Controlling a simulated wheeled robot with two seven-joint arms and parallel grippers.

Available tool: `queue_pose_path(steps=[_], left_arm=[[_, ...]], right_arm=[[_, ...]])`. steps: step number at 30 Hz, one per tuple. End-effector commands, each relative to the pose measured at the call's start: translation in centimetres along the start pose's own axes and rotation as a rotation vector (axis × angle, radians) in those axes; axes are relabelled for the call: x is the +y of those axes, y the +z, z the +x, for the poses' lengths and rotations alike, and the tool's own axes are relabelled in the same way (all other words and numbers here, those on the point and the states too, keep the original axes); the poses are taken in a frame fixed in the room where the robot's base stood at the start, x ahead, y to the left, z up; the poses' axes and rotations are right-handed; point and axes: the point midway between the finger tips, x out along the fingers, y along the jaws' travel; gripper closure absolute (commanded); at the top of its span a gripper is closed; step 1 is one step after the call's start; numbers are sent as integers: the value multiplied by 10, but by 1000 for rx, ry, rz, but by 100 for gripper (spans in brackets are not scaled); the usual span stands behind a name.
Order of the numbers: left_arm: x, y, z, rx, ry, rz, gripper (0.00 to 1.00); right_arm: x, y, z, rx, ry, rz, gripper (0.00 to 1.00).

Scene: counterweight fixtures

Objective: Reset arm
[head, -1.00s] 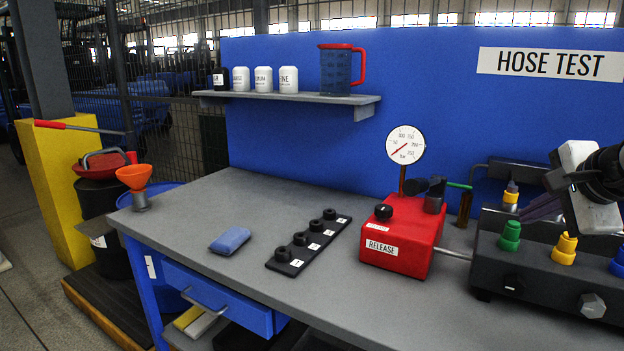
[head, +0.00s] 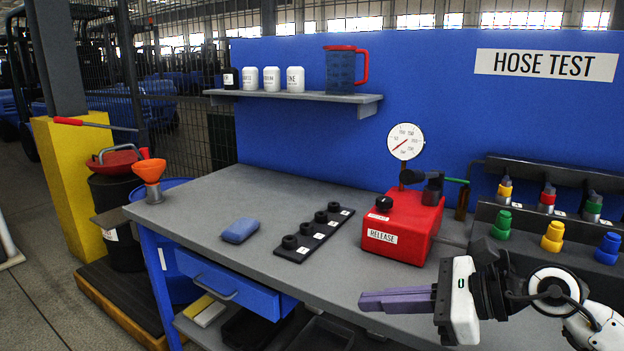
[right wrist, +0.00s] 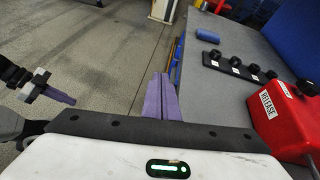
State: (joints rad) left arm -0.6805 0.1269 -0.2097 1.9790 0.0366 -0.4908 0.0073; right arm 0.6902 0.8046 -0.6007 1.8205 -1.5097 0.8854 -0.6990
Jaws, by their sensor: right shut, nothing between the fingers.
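My right gripper (head: 366,300) is in front of the bench's front edge in the head view, with its purple fingers pointing left. The fingers are together and empty; they also show in the right wrist view (right wrist: 160,82). My left gripper (right wrist: 62,97) shows small at the left of the right wrist view, over the floor. Its fingers are too small to tell apart. It is out of the head view.
A dark hose fixture (head: 590,270) stands at right. Open floor lies left.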

Motion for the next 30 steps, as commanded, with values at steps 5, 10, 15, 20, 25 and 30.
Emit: queue_pose_path(steps=[5, 10, 15, 20, 25, 30], left_arm=[[0, 4, -2, -8, 0, -2, 100], [1, 4, -3, -9, 0, -3, 100], [0, 4, -4, -10, 0, -3, 100], [0, 4, -4, -11, 0, -3, 100], [0, 4, -4, -12, -1, -3, 100], [0, 4, -4, -12, -1, -2, 100]], right_arm=[[52, 19, 32, -426, 132, 701, 100], [43, -20, 27, -749, 126, 1459, 100], [47, -136, 20, -1001, -18, 2240, 100], [98, -246, 14, -1155, -230, 2809, 100], [172, -324, 8, 998, 377, -2571, 100], [220, -357, 4, 888, 433, -2348, 100]])
